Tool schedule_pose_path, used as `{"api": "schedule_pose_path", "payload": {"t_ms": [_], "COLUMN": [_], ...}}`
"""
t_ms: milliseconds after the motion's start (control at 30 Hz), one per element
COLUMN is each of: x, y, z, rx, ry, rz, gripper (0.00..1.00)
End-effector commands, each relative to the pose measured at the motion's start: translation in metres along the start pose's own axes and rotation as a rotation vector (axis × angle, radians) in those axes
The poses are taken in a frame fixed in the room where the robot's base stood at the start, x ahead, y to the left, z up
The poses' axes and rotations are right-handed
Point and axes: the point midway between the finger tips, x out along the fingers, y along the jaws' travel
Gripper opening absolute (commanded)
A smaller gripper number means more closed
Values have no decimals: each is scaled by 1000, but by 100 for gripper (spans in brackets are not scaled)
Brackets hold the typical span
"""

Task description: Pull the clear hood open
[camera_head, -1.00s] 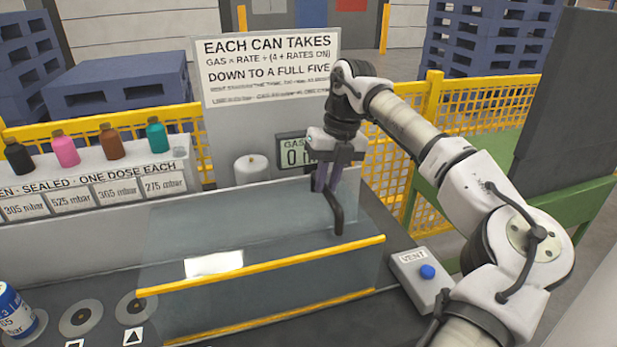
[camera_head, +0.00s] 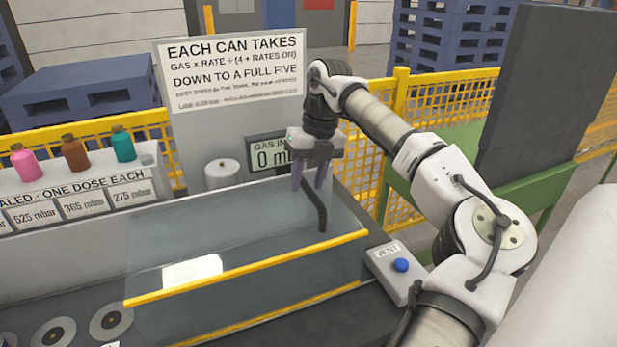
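The clear hood (camera_head: 250,275) is a see-through box with yellow edge strips, lying over the bench in the lower middle of the view. It looks closed down over the bench. A dark bent bar (camera_head: 317,208), which looks like its handle, rises from near the right end of its yellow front strip. My gripper (camera_head: 309,184) hangs over the upper end of this bar. Its two fingers point down and are apart, with the bar's top close to or between the tips. I cannot tell whether they touch it.
A vent box (camera_head: 392,272) with a blue button (camera_head: 401,265) stands right of the hood. Behind are a gas display (camera_head: 270,153), a white cylinder (camera_head: 222,173) and a sign (camera_head: 230,72). Bottles (camera_head: 74,152) stand on the left shelf. Round discs (camera_head: 110,320) lie left of the hood.

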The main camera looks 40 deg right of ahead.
Motion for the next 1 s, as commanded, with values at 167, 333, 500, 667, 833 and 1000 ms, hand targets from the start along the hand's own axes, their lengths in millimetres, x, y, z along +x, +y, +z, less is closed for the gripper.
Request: {"api": "schedule_pose_path", "payload": {"t_ms": [167, 333, 500, 667, 833, 1000], "x": [-4, -30, -71, -105, -129, -138], "y": [0, 0, 1, 1, 1, 0], "z": [0, 1, 1, 1, 0, 0], "rx": [1, -1, 2, 1, 0, 0], "ry": [-1, -3, -3, -2, 0, 0], "rz": [-1, -2, -2, -1, 0, 0], "gripper": [38, 38, 38, 38, 38, 38]}}
